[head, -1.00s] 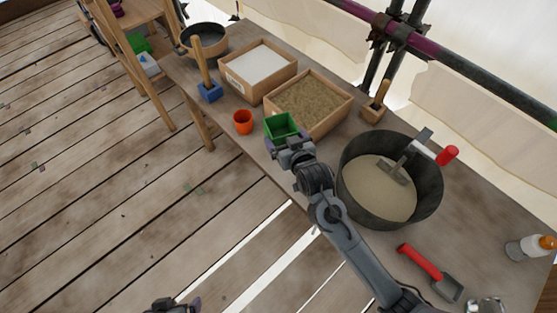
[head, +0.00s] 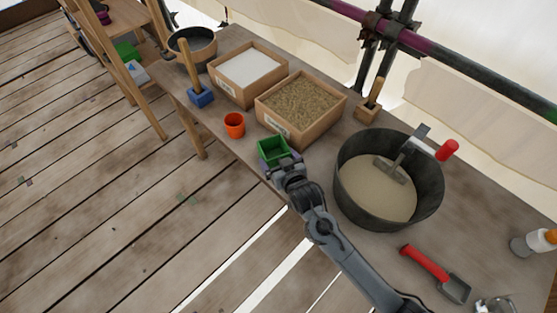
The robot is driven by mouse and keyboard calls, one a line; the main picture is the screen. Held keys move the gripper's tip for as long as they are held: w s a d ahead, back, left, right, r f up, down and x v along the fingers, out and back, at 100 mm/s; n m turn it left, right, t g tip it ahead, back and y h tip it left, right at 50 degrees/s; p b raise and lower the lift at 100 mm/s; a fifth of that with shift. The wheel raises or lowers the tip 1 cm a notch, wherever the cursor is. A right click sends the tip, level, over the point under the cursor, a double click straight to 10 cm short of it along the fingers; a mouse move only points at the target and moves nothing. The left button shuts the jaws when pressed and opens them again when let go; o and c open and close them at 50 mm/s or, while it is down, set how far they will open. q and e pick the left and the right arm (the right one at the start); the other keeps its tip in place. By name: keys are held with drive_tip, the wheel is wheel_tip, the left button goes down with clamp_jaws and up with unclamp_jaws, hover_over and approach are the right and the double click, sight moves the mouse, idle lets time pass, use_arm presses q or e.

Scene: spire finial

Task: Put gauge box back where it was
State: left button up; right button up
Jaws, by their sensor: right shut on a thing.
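The gauge box appears to be the small open green box (head: 272,145), near the front edge of the workbench, right of the orange cup and in front of the sand-filled wooden crate. My right gripper (head: 274,163) is shut on its near side. The box looks empty and roughly upright. I cannot tell whether its base touches the bench. The fingertips are partly hidden by the wrist and the box. My left gripper is not in view.
Bare bench shows around the cup.

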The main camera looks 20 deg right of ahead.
drive_tip(key=o, duration=0.7)
drive_tip(key=shift+f, duration=0.1)
drive_tip(key=shift+o, duration=0.3)
